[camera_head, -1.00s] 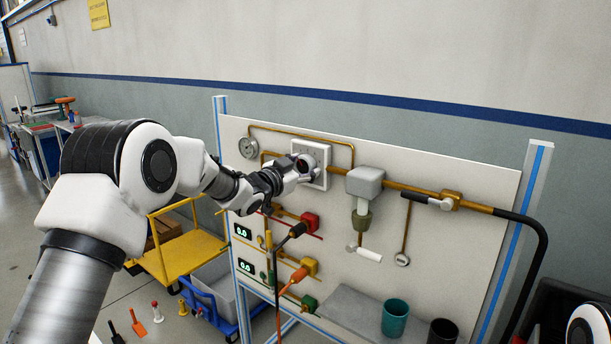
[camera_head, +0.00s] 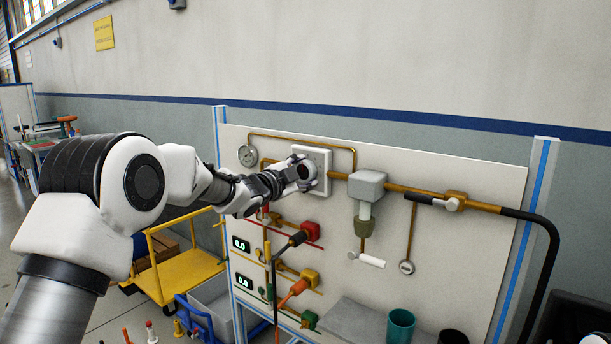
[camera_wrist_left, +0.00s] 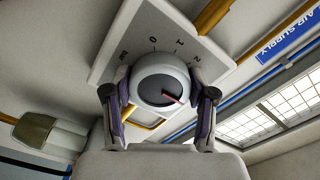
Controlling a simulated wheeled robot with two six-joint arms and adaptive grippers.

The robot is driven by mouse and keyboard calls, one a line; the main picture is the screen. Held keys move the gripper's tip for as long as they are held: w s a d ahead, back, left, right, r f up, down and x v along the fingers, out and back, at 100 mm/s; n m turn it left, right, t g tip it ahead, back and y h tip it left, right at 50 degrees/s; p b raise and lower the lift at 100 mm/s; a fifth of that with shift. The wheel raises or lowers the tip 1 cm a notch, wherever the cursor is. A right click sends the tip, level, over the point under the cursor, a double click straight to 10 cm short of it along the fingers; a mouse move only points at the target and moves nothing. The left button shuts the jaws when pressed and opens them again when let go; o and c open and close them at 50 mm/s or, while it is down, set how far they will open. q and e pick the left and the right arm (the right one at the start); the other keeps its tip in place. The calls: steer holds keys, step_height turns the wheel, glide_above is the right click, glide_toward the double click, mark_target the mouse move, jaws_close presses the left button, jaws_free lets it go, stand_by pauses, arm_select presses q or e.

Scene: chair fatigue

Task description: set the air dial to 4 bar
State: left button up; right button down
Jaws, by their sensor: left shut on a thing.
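The air dial is a pale round knob with a red pointer (camera_wrist_left: 165,92) on a square white plate (camera_head: 325,160), at the upper left of the white panel. In the left wrist view the plate (camera_wrist_left: 130,40) shows the marks 0, 1 and 2 along its edge. The pointer is turned toward the lower right there; I cannot tell which mark it meets. My left gripper (camera_head: 304,174) is shut on the knob, one finger on each side, as the left wrist view also shows (camera_wrist_left: 160,100). My right gripper is out of view.
A round gauge (camera_head: 248,156) and brass pipes sit beside and above the plate. A grey box valve (camera_head: 367,186) stands to its right. Red, yellow and green fittings with levers (camera_head: 300,232) lie below. A yellow cart (camera_head: 180,275) stands at the left.

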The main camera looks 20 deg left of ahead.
arm_select(q)
steer(key=shift+f, duration=0.1)
steer(key=o, duration=1.2)
steer(key=v, duration=1.2)
